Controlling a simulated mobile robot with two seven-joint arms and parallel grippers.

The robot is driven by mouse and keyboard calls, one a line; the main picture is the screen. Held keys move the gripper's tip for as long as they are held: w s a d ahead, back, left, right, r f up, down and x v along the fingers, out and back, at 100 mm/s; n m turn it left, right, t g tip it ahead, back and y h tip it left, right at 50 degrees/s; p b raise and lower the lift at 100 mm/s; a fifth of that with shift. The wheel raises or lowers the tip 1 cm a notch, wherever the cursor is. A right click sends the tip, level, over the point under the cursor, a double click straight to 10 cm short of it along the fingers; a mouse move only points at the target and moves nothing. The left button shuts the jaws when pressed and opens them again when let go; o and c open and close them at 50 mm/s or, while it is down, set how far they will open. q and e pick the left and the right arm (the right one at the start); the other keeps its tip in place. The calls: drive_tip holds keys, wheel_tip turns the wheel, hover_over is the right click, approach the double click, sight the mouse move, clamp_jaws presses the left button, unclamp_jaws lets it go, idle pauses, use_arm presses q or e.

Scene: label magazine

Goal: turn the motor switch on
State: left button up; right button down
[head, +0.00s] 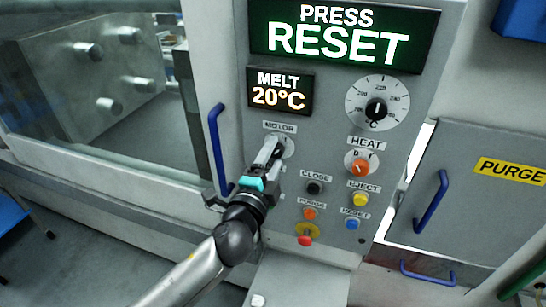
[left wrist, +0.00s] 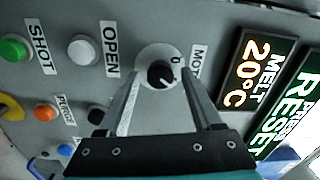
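The motor switch is a black rotary knob (left wrist: 161,74) on a round pale plate, under the MOTOR label (head: 279,127). Whether the tips reach past the knob's face, I cannot tell. In the head view the fingers hide most of the knob. My right gripper is not in view.
The display (head: 337,38) reads PRESS RESET, and the melt display (head: 279,93) reads 20°C. A blue handle (head: 219,150) stands left of my gripper.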

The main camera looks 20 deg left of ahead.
use_arm(q)
drive_tip(key=shift+o, duration=0.2)
drive_tip(key=shift+s, duration=0.1)
drive_tip(key=s+b, duration=0.4)
drive_tip(key=s, duration=1.1)
drive_tip(key=shift+a+f, duration=0.2)
